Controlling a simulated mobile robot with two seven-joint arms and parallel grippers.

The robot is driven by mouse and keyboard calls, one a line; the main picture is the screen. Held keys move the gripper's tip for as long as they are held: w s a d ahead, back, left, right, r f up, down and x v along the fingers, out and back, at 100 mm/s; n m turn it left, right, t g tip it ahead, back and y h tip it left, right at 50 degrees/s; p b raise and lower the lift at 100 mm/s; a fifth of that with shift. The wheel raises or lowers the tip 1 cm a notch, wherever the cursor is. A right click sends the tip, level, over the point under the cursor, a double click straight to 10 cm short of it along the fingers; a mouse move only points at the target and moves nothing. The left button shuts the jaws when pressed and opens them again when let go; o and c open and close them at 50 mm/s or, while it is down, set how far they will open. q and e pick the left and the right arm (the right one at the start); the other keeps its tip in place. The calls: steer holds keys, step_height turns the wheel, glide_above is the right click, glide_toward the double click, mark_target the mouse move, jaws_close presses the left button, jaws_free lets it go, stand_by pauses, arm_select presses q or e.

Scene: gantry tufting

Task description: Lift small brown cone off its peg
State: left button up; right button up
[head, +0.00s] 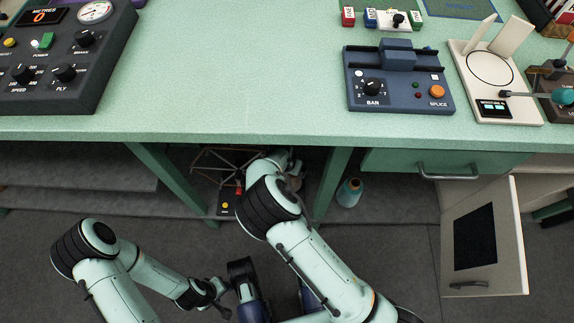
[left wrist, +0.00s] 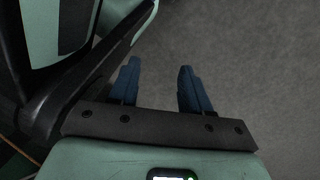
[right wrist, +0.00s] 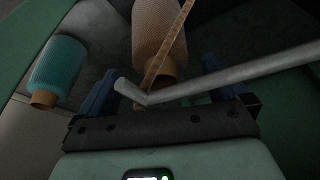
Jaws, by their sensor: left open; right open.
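In the right wrist view, a small brown cone (right wrist: 158,35) of yarn with a bare tan end stands just beyond my right gripper. My right gripper (right wrist: 160,76) is open, with one blue finger on each side of the cone's tan end. A grey rod and a thin rusty bar cross in front of the cone and hide part of it. Its peg cannot be made out. In the head view my right arm reaches under the table and hides the cone. My left gripper (left wrist: 160,66) is open and empty above the grey floor.
A teal cone (right wrist: 57,65) stands left of the brown one; in the head view a teal cone (head: 349,192) is on the floor by the table leg. The green table (head: 230,60) overhangs my right arm. An open cabinet door (head: 500,240) stands at the right.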

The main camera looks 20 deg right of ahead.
mark_target(296, 182)
arm_select(q)
steer(key=s, duration=0.1)
steer(key=s+f+b, duration=0.1)
steer(key=s+g, duration=0.1)
steer(key=shift+s+a+f, duration=0.2)
steer(key=shift+s+f, duration=0.05)
steer(key=shift+f, duration=0.1)
arm_select(e)
steer(key=x, duration=0.5)
steer(key=shift+w+d+f, duration=0.1)
steer(key=shift+w+f, duration=0.05)
steer(key=shift+f, duration=0.15)
steer(key=c, duration=1.4)
steer(key=shift+r, duration=0.15)
arm_select(q)
steer(key=shift+r, duration=0.1)
arm_select(e)
steer(key=shift+r, duration=0.1)
arm_select(q)
steer(key=shift+r+p, duration=0.25)
steer(key=shift+p, duration=0.05)
arm_select(e)
steer(key=shift+r, duration=0.45)
